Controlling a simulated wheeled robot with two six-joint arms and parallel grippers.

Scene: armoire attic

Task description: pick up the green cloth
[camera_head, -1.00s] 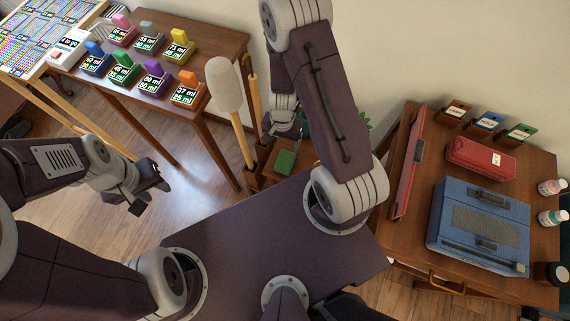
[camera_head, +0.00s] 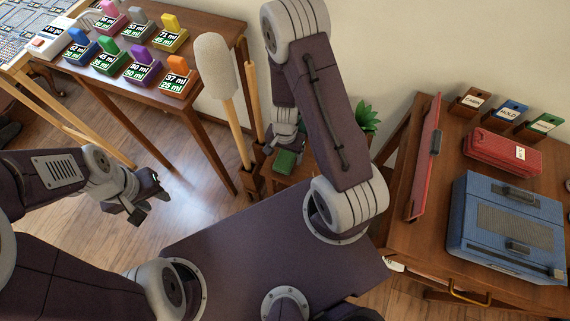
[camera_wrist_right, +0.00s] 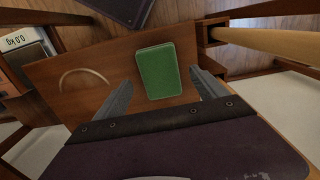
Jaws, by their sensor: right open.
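The green cloth (camera_wrist_right: 158,70) is a small folded rectangle lying flat on a low wooden stand (camera_wrist_right: 60,65). It also shows in the head view (camera_head: 284,162), close below my right gripper, whose fingers are mostly hidden there behind my arm. In the right wrist view, my right gripper (camera_wrist_right: 160,95) is open and empty. Its two fingers point toward the cloth, one on each side of its near end, and I cannot tell how far above it they are. My left gripper (camera_head: 147,203) hangs over the floor at the left, open and empty, far from the cloth.
A tall mallet-like tool (camera_head: 218,75) and a wooden pole (camera_head: 254,100) stand beside the low stand. A green plant (camera_head: 367,117) is behind my right arm. A table with labelled coloured blocks (camera_head: 180,75) is at left; a desk with a blue case (camera_head: 510,225) is at right.

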